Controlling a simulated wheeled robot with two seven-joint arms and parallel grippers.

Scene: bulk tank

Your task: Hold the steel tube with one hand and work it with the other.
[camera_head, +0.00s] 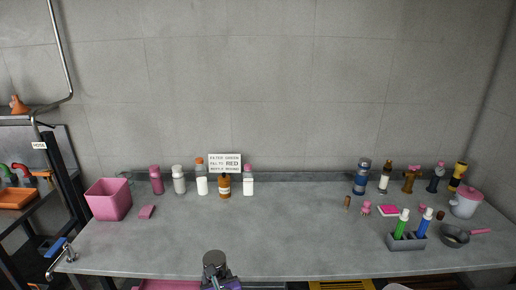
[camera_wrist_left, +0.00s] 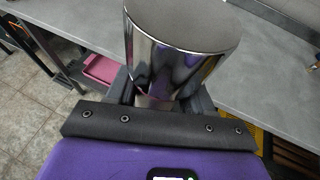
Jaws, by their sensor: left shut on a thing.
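The steel tube (camera_wrist_left: 178,50) is a shiny, wide cylinder that fills the upper middle of the left wrist view. My left gripper (camera_wrist_left: 160,98) is shut on its lower part, with a dark finger on either side. In the head view the tube (camera_head: 215,264) stands roughly upright at the bottom centre, at the table's front edge. Only a little of my left gripper (camera_head: 228,284) shows below it, cut off by the frame. My right gripper is in neither view.
The grey table (camera_head: 290,235) is clear in its middle. Bottles and a sign (camera_head: 225,162) stand at the back. A pink bin (camera_head: 108,198) is at left. A grey holder (camera_head: 407,241) with green and blue bottles and a pan (camera_head: 455,236) are at right.

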